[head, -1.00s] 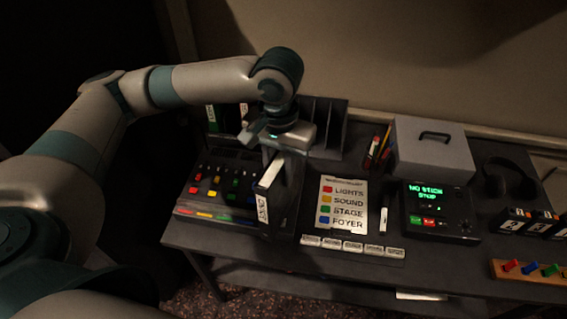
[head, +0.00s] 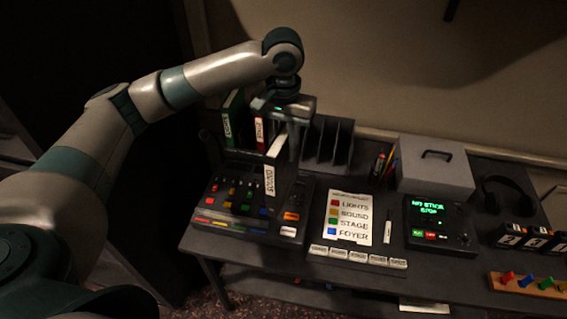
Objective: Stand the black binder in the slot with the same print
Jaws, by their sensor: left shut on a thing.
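My left gripper (head: 286,132) is shut on the black binder (head: 271,172) near its top. The binder is upright, its white spine label facing me and reading SOUND. It hangs above the back of the mixing desk, in front of the dark slotted rack (head: 332,145). A green binder (head: 232,118) and a red-labelled binder (head: 260,130) stand in the rack's left part. Slots to the right look empty. The held binder and gripper hide part of the rack, and I cannot read any slot prints. My right gripper is out of view.
The mixing desk (head: 245,212) with coloured buttons lies below the binder. To the right are a LIGHTS/SOUND/STAGE/FOYER sheet (head: 349,217), a marker (head: 387,232), a green-lit display box (head: 438,222), a grey case (head: 435,168) and headphones (head: 508,192). Pens stand beside the case.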

